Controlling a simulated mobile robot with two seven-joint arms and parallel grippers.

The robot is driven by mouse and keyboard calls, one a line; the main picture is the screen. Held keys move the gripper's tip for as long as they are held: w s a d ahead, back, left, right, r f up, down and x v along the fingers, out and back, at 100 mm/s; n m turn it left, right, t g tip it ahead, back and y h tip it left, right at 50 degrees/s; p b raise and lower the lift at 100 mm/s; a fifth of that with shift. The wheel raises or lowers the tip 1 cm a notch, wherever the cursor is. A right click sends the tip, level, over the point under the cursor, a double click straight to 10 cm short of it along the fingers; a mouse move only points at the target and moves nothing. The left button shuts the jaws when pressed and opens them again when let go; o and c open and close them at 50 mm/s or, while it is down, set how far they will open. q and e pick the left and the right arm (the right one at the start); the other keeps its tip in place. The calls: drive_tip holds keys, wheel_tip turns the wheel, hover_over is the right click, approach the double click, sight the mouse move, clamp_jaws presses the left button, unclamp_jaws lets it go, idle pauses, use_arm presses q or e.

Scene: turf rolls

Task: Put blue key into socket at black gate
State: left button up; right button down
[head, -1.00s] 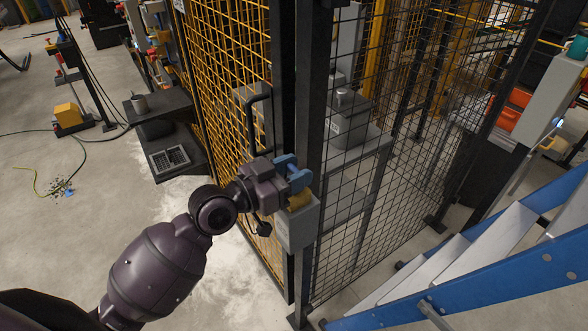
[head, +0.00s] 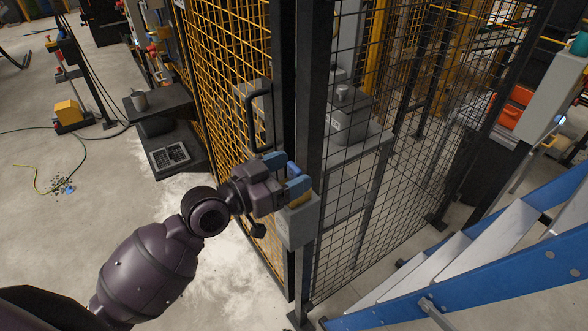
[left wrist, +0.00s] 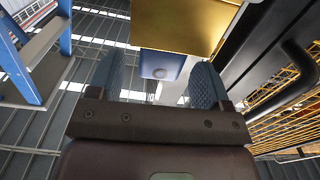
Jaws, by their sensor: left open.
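The blue key (head: 293,170) shows as a small blue piece beyond my left gripper (head: 286,174), beside the black gate (head: 284,90). A grey box with a yellow face (head: 298,228) stands on a post there; I take it for the socket. In the left wrist view the key (left wrist: 160,65) is against the yellow face (left wrist: 185,22), between my open blue-padded fingers (left wrist: 156,85), with a gap on each side. How deep the key sits in the socket is hidden. My right gripper is not in view.
A black gate handle (head: 250,118) is just behind my gripper. Dark mesh fence (head: 375,150) stands to the right, and blue-sided steps (head: 480,265) at the lower right. A black shelf (head: 165,135) stands left of the gate.

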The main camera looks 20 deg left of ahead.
use_arm(q)
drive_tip(key=b+v, duration=0.1)
drive_tip(key=v, duration=0.8)
drive_tip(key=shift+s, duration=0.2)
drive_tip(key=shift+a, duration=0.15)
drive_tip(key=w+a+f+n+y, duration=0.2)
drive_tip(key=w+a+f+y, duration=0.15)
drive_tip(key=f, duration=0.45)
drive_tip(key=s+a+f+n+g+y, duration=0.1)
drive_tip(key=s+f+y, duration=0.3)
drive_tip(key=f, duration=0.7)
drive_tip(key=s+a+f+n+g+y, duration=0.1)
drive_tip(key=s+a+f+n+y, duration=0.1)
drive_tip(key=s+f, duration=0.7)
drive_tip(key=shift+f+n+g+y, duration=0.4)
drive_tip(key=shift+f+n+y, duration=0.4)
drive_tip(key=shift+f+y, duration=0.05)
drive_tip(key=shift+s, duration=0.1)
